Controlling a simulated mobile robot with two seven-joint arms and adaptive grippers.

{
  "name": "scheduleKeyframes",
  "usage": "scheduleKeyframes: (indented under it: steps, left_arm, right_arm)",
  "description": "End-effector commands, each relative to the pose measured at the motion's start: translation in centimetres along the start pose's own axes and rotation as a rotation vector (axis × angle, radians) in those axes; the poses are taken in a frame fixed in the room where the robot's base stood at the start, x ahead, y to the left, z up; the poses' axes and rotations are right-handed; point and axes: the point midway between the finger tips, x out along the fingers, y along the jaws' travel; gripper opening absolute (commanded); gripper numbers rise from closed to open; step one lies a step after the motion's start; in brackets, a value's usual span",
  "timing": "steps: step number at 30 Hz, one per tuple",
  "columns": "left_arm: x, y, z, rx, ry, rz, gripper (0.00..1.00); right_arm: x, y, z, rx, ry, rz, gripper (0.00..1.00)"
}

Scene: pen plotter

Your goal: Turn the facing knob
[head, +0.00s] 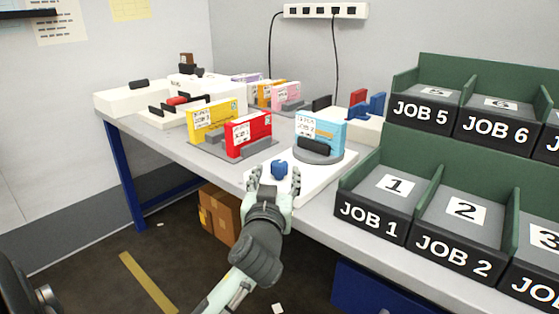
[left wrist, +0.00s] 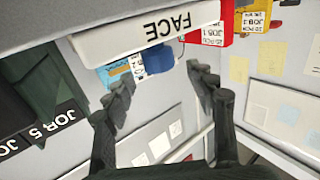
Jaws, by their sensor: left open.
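The facing knob (head: 279,169) is a small blue knob on a white base at the front edge of the table. In the left wrist view the blue knob (left wrist: 158,60) sits beside a white panel marked FACE (left wrist: 150,30). My left gripper (head: 274,180) is open, with its fingers on either side of the knob in the head view. In the left wrist view the two fingertips (left wrist: 160,78) are spread, with the knob just beyond the gap. I cannot tell whether they touch it. My right gripper is not in view.
A light blue card holder (head: 319,130) stands on a round grey turntable (head: 320,154) just behind the knob. Red (head: 248,135) and yellow (head: 210,120) holders stand to the left. Green-backed job bins (head: 410,190) crowd the right side. Open floor lies in front of the table.

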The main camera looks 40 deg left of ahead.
Motion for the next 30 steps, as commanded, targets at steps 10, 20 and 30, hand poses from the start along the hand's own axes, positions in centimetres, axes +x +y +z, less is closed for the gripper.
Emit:
scheduleKeyframes:
  steps: [10, 20, 30]
  left_arm:
    - [4.7, 0.0, 0.0, 0.003, 0.000, -0.001, 0.56]
    - [5.1, 0.0, 0.0, 0.001, -0.001, 0.000, 0.56]
    - [5.0, 0.0, 0.1, 0.001, -0.001, 0.000, 0.14]
  right_arm:
    - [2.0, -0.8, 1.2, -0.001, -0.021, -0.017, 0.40]
    - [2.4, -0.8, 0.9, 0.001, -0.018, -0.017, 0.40]
    - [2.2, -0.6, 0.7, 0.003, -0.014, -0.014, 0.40]
